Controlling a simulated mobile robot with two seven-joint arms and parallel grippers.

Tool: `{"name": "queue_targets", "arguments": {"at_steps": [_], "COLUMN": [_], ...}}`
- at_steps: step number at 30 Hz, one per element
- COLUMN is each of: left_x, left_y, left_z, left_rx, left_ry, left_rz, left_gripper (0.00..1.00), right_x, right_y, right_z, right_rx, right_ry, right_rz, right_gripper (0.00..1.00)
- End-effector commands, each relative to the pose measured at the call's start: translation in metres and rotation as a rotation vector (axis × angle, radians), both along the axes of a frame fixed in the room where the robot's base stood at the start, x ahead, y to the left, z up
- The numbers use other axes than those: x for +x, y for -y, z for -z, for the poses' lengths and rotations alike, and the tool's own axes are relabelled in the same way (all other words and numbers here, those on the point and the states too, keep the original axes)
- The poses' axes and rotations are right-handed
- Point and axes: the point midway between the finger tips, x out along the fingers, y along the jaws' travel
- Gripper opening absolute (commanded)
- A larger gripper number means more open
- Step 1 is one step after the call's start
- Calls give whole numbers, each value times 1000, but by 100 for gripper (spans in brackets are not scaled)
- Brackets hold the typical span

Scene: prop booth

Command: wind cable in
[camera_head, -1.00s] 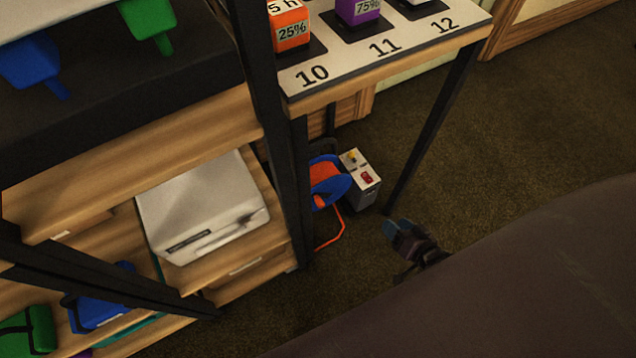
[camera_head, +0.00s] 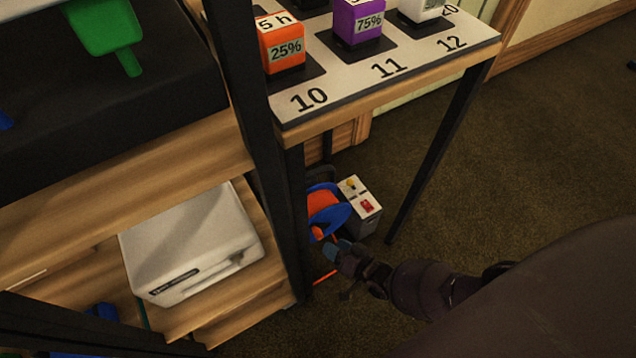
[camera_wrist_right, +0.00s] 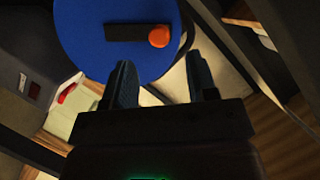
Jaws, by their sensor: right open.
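The cable reel (camera_head: 328,210), with blue flanges and orange cable wound on it, stands on the floor under the table. A length of orange cable (camera_head: 325,277) lies on the floor in front of it. My right gripper (camera_head: 336,249) is just in front of the reel, open and empty. In the right wrist view the blue reel face (camera_wrist_right: 90,35) fills the top, with a black crank arm (camera_wrist_right: 124,33) and an orange knob (camera_wrist_right: 158,36). The knob is ahead of my open fingers (camera_wrist_right: 165,85), apart from them. My left gripper is not in view.
A grey box with a red switch (camera_head: 361,213) stands right beside the reel. A black table leg (camera_head: 435,150) is to its right, and a shelf post (camera_head: 293,220) to its left. The numbered table top (camera_head: 420,55) is above. Carpet at right is clear.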

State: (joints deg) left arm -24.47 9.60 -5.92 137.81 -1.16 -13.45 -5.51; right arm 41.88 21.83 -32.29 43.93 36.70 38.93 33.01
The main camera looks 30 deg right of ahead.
Motion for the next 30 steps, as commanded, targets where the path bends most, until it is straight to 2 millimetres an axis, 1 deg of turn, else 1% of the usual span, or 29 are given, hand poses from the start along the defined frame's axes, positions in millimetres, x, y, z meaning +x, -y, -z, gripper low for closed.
{"name": "queue_targets", "arguments": {"at_steps": [1, 6, 9, 15, 21, 27, 28, 30], "left_x": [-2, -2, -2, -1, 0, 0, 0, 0], "left_y": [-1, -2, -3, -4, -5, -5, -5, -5], "left_z": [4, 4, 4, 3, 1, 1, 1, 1], "left_rx": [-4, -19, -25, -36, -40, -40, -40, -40], "left_ry": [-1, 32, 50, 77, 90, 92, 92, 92], "left_rz": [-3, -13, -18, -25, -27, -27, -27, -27], "left_gripper": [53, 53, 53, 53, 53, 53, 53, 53], "right_x": [5, 29, 41, 58, 64, 65, 65, 65], "right_y": [-3, -10, -14, -19, -20, -20, -20, -20], "right_z": [8, 16, 19, 23, 23, 22, 22, 22], "right_rx": [-1, -1, 0, -1, -1, 0, 0, 0], "right_ry": [-7, -7, -6, -6, -3, -2, -2, -2], "right_rz": [-1, -1, -1, -1, 0, -1, -1, -1], "right_gripper": [52, 52, 52, 52, 52, 52, 49, 39]}}
